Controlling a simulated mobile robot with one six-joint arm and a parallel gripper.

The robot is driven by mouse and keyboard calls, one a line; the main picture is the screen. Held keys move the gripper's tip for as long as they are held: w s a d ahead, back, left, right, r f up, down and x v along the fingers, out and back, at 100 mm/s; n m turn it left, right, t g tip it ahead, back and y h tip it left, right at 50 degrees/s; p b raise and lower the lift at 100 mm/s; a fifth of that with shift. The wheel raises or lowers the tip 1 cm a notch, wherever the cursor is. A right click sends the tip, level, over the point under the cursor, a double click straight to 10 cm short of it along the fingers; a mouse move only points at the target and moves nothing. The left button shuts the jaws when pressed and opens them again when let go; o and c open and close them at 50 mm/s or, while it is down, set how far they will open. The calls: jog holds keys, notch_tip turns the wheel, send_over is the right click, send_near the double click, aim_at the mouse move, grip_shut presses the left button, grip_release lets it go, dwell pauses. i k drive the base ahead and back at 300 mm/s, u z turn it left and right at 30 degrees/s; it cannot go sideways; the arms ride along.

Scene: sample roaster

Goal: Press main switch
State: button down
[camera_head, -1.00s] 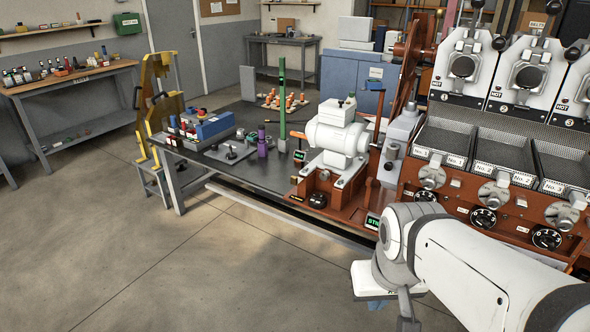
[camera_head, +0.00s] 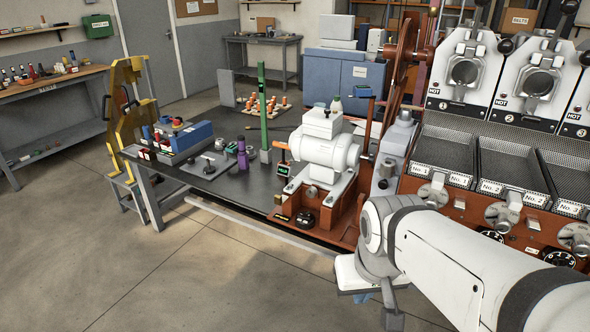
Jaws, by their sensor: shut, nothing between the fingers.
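I cannot tell for sure which part is the main switch. A black knob (camera_head: 305,219) sits on the front of the red-brown base (camera_head: 326,231) under the white motor (camera_head: 326,152). A small box with a green-lit display (camera_head: 284,170) stands at the base's left end. A blue control box (camera_head: 188,138) with small coloured parts stands on the dark bench to the left. My white arm (camera_head: 440,265) reaches in from the lower right, in front of the machine's base. It hides part of the machine's lower front. My gripper's fingers do not show.
The red-brown roaster with trays (camera_head: 505,160) and dials fills the right side. A yellow frame (camera_head: 130,110) stands at the left end of the dark bench (camera_head: 215,185). A green post (camera_head: 263,115) rises from the bench. The floor (camera_head: 130,270) at front left is clear.

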aim_at(302, 215)
jog(key=i, duration=1.2)
jog(key=u, duration=0.05)
